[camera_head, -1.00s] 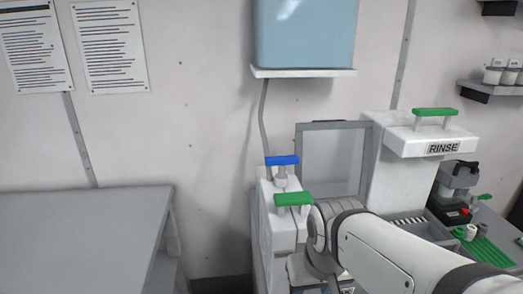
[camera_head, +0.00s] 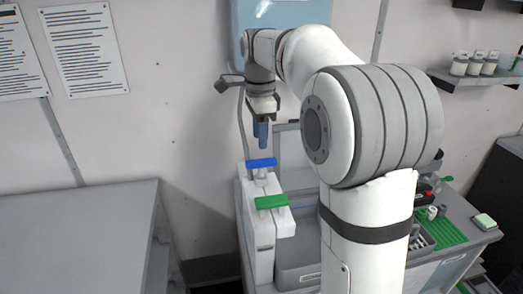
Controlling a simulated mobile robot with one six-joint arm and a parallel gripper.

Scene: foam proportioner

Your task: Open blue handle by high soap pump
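The blue handle (camera_head: 262,162) is a short bar on a grey post, on top of a white unit. It is behind the green handle (camera_head: 272,202), which sits on the same white unit (camera_head: 257,232). My gripper (camera_head: 261,138) points straight down above the blue handle, with a small gap seeming to remain between them. Its bluish fingers look narrow and overlap from this side, so I cannot tell whether they are apart. Nothing is seen held in it.
A light blue tank (camera_head: 287,13) is on the wall behind my arm. A bare grey table (camera_head: 75,240) stands at the left. At the right are a counter with a green mat (camera_head: 438,235) and a shelf with small jars (camera_head: 474,65). My arm hides the middle right.

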